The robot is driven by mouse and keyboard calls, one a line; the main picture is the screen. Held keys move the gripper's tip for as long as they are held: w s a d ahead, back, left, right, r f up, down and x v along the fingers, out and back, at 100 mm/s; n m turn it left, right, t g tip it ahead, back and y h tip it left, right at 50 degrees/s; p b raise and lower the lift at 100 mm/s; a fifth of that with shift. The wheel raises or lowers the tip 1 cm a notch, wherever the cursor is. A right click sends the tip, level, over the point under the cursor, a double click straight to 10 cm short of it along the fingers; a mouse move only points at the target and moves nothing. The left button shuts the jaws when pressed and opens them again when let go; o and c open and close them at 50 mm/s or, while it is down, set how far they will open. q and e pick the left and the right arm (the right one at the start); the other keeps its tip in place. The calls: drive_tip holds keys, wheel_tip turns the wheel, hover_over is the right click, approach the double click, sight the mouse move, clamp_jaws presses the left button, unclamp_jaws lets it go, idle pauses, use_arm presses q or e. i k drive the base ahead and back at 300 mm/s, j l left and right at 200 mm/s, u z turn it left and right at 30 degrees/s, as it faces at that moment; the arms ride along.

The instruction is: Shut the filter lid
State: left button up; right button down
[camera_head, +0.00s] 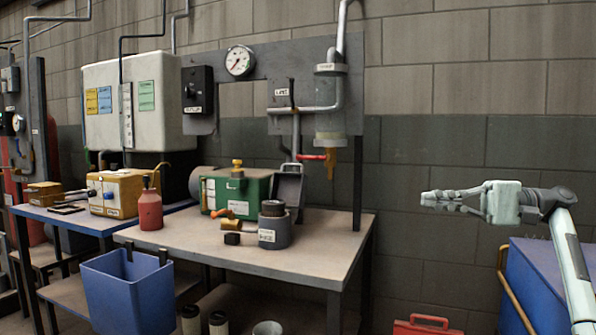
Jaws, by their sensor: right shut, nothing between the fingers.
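A round dark grey filter housing (274,234) with a white label stands on the workbench, right of centre on its top. A dark cylindrical part (273,208) sits in its top. A dark grey lid (289,187) stands raised behind the housing, tilted up and apart from its rim; its hinge is hard to make out. My right gripper (427,200) is shut and empty. It is in the air right of the bench, well away from the lid, with its fingers pointing left. My left gripper is not in view.
The workbench (325,247) also carries a green box (236,191), a red bottle (150,210) and small brass fittings. A pipe with a red-handled valve (312,157) hangs above the lid. A blue cabinet (540,285) stands at right. The bench's right end is clear.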

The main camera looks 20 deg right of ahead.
sight(291, 187)
drive_tip(key=i, duration=1.55)
